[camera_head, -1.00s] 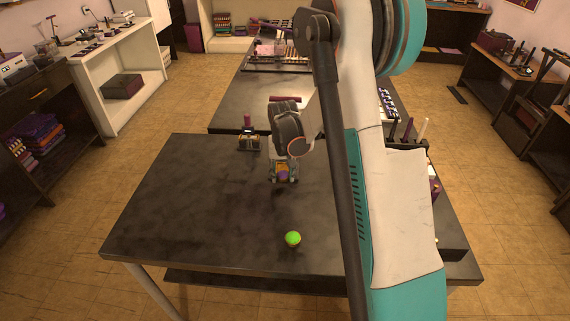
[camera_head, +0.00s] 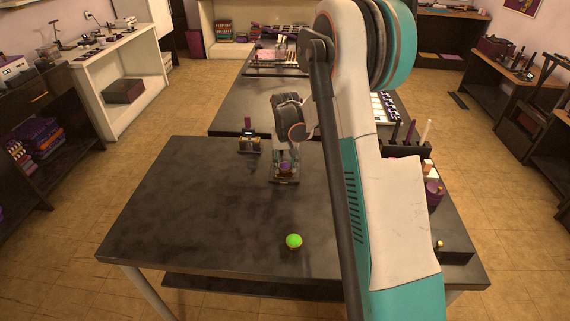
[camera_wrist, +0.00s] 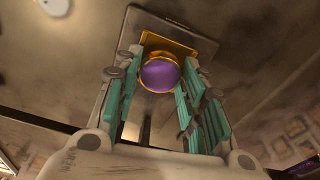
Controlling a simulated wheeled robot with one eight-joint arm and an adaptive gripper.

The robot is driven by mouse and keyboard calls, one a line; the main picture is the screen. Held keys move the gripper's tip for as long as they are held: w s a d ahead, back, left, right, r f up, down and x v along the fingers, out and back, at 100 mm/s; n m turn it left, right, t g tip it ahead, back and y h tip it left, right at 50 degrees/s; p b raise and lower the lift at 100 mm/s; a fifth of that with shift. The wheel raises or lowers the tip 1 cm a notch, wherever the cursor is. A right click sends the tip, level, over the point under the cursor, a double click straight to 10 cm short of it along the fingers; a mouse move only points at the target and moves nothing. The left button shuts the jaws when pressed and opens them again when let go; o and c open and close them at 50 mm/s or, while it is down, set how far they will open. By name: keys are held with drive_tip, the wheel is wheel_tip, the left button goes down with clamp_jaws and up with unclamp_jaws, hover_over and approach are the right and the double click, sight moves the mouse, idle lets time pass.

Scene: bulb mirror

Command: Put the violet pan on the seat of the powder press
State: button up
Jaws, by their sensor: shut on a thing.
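The violet pan, round with a gold rim, sits between the teal-padded fingers of my gripper (camera_wrist: 160,82) in the wrist view; its violet face (camera_wrist: 160,75) is visible. In the head view my gripper (camera_head: 285,168) is over the middle of the dark table, shut on the pan, seen small and violet. A grey plate with a gold part (camera_wrist: 165,38) shows behind the pan; I cannot tell what it belongs to. What looks like the powder press (camera_head: 249,142), gold and dark with a violet handle, stands left of my gripper at the table's far edge.
A dark holder (camera_head: 405,148) with upright tools and a violet jar (camera_head: 433,192) stand at the right. The table's left side is clear.

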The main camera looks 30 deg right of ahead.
sight(285, 169)
drive_tip(key=o, duration=0.9)
drive_tip(key=shift+f, duration=0.15)
wheel_tip(285, 169, up, 12)
drive_tip(key=s+p, duration=0.1)
drive_tip(key=p, duration=0.3)
drive_tip(key=shift+s+a, duration=0.15)
drive_tip(key=shift+a, duration=0.15)
